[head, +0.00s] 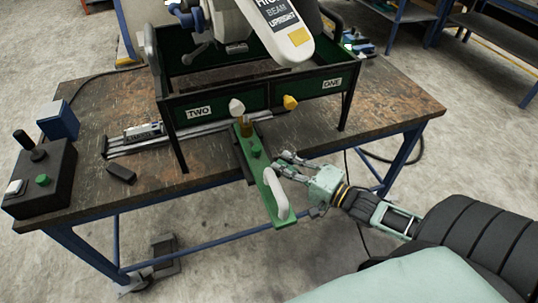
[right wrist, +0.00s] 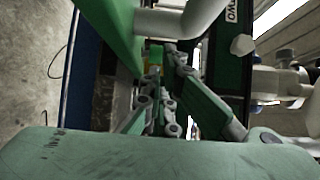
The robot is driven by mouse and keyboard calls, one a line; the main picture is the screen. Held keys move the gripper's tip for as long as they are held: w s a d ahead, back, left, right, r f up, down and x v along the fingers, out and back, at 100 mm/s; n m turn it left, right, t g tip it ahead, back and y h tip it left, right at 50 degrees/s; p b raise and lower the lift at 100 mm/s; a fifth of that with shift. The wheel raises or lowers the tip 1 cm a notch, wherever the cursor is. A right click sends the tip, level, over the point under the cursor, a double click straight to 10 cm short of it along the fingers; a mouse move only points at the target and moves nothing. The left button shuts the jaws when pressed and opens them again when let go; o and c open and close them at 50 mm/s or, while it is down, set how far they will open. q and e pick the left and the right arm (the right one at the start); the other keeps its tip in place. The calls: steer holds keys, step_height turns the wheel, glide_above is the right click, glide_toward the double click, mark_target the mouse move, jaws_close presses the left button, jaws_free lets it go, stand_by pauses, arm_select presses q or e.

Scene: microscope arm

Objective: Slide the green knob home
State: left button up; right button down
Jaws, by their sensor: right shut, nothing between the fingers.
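A green sliding plate (head: 268,190) lies across the front edge of the table, its near end sticking out over the floor. It carries a small green knob (head: 256,152), a brass-coloured post (head: 246,128) behind it and a white handle (head: 280,197) at the near end. In the right wrist view the plate (right wrist: 112,32) and handle (right wrist: 185,20) are close above the fingers. My right gripper (head: 284,158) is shut and empty, just right of the plate and beside the knob; I cannot tell whether it touches either. It also shows in the right wrist view (right wrist: 165,62). My left gripper is out of view.
A dark green frame (head: 240,98) labelled TWO and ONE stands behind, with white (head: 236,106) and yellow (head: 290,102) knobs. A control box (head: 40,178) with another green button sits at the left. The table (head: 390,110) is bare at the right.

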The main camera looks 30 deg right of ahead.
mark_target(269, 162)
steer(key=shift+x, duration=2.75)
steer(key=shift+w+d+b, duration=0.15)
steer(key=shift+w+d, duration=0.1)
steer(key=shift+w, duration=0.65)
steer(key=shift+w+d+b, duration=0.15)
steer(key=shift+w+d, duration=0.1)
steer(key=shift+w, duration=0.65)
steer(key=shift+r, duration=0.1)
